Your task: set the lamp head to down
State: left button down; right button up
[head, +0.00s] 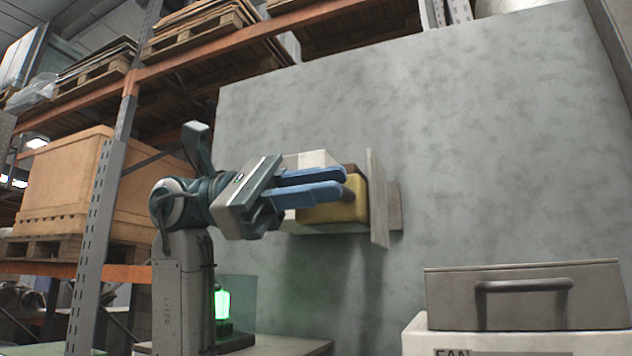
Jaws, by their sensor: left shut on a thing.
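A wall fixture with a yellow block (335,212), a brown part behind it and a pale upright plate (377,200) sticks out from the grey wall. I take the yellow and brown part to be the lamp head; its facing is hard to tell. My left gripper (340,182) reaches in from the left, its blue fingers close together in front of the fixture and covering part of it. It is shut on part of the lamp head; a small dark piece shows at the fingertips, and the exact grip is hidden. My right gripper is out of view.
A green glowing lantern (222,302) stands below my left arm. A grey drawer box with a handle (524,294) sits on a white box at lower right. Racking with pallets and a large wooden crate (66,180) fills the left. The wall right of the fixture is clear.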

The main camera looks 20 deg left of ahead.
pick_arm(q)
jog(key=shift+d+f, duration=0.1)
jog(key=shift+f, duration=0.45)
jog(key=c, duration=1.6)
grip_release()
jog(key=shift+s, duration=0.1)
jog(key=shift+o, duration=0.7)
jog(key=shift+s, duration=0.2)
jog(key=shift+w+r, duration=0.1)
jog(key=shift+r, duration=0.05)
jog(key=shift+w+r, duration=0.1)
jog(key=shift+w, duration=0.05)
